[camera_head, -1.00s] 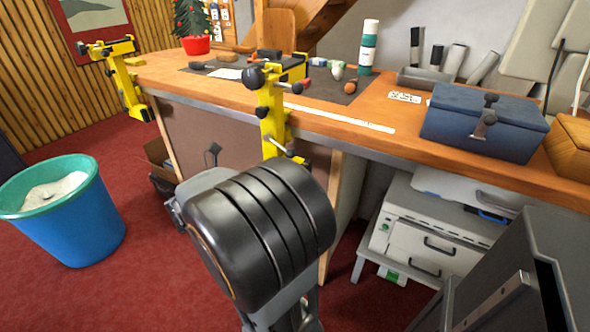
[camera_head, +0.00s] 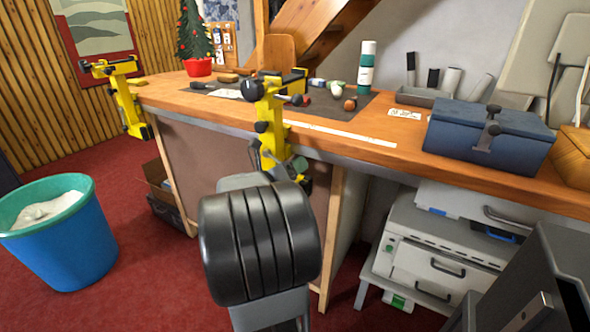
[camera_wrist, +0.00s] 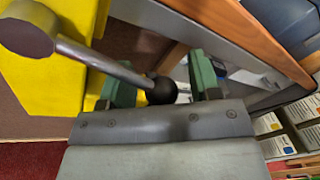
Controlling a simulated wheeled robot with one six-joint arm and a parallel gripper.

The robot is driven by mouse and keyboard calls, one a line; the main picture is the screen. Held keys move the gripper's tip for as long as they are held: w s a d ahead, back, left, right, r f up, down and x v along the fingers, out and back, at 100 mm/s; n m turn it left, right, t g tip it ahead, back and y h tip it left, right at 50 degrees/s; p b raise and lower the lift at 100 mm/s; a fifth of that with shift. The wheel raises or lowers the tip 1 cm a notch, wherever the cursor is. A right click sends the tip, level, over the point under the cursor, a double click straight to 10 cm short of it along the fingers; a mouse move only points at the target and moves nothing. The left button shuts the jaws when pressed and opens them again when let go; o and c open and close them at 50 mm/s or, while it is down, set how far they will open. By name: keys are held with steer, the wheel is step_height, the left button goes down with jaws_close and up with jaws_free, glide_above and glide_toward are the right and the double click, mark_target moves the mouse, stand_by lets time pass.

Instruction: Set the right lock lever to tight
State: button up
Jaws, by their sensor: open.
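The right yellow clamp (camera_head: 270,125) is fixed at the front edge of the bench. In the wrist view its lock lever (camera_wrist: 105,65) is a grey rod, running from a round hub (camera_wrist: 28,30) at upper left down to a black ball knob (camera_wrist: 161,91). My gripper (camera_wrist: 160,75) is open, with one green finger on each side of the knob. I cannot tell whether either finger touches it. In the head view my gripper is at the clamp's lower part, mostly hidden behind my arm, and the lever is hard to make out there.
A second yellow clamp (camera_head: 126,100) stands at the bench's left end. The wooden bench top (camera_head: 400,128) carries a blue box (camera_head: 490,138) and small tools. A blue bin (camera_head: 65,245) stands on the red floor at left. Drawers (camera_head: 440,265) stand below at right.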

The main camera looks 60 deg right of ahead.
steer(key=shift+s+d, duration=0.1)
steer(key=shift+d, duration=0.2)
jaws_close()
stand_by(0.5)
